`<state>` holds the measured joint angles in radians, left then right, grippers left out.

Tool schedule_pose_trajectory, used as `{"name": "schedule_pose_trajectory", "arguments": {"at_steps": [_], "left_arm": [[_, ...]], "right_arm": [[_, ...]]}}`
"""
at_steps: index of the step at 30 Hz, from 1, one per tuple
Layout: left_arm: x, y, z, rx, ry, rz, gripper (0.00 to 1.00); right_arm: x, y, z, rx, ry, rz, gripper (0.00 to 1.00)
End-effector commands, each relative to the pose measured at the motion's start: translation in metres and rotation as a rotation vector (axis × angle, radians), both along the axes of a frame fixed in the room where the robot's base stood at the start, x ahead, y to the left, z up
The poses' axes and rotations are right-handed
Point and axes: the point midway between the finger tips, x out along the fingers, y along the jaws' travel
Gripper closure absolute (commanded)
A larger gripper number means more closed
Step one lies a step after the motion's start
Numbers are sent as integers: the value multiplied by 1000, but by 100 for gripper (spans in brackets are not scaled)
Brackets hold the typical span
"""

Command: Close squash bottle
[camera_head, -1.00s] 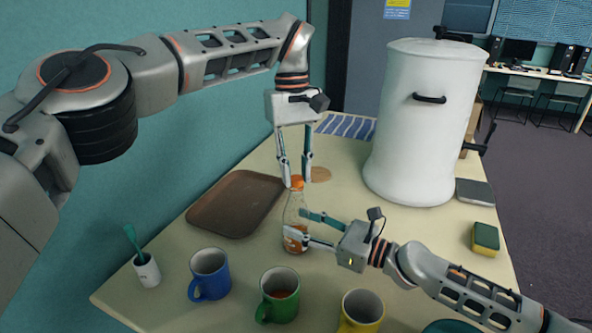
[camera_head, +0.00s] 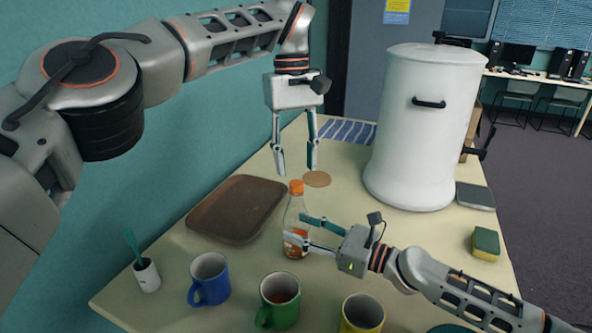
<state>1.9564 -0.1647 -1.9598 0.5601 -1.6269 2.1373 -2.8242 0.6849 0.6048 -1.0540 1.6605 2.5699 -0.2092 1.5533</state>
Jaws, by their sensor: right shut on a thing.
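The squash bottle (camera_head: 294,215) stands upright on the table, clear with orange liquid low inside. Its orange cap (camera_head: 296,187) sits on top of the neck; how tightly it sits I cannot tell. My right gripper (camera_head: 303,229) comes from the right and is shut on the bottle's body. My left gripper (camera_head: 297,170) points down above and slightly behind the cap, its fingers spread apart and empty, clear of the cap.
A brown tray (camera_head: 236,208) lies left of the bottle. Blue (camera_head: 209,279), green (camera_head: 280,300) and yellow (camera_head: 362,314) mugs stand in front. A white urn (camera_head: 420,125) stands at the back right. A round coaster (camera_head: 317,179) lies behind the bottle. A sponge (camera_head: 486,244) lies at right.

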Motion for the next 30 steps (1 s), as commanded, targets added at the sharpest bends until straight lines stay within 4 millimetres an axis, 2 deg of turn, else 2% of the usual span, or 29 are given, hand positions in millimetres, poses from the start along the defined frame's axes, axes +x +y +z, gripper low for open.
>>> {"name": "schedule_pose_trajectory", "arguments": {"at_steps": [10, 12, 17, 23, 30], "left_arm": [[-1, -1, 6, 1, 0, -2, 62], [-1, -1, 6, 1, 0, 0, 66], [-1, -2, 6, 11, 3, 74, 66], [-2, -2, 9, 43, 11, 358, 66], [-4, -3, 12, 93, 23, 784, 66]], "right_arm": [[0, 0, 0, 1, 0, 0, 100], [0, 0, 0, 1, 0, 0, 100], [0, 0, 0, 1, 0, 0, 100], [0, 0, 0, 1, 0, 0, 100], [0, 0, 0, 1, 0, 0, 100]]}}
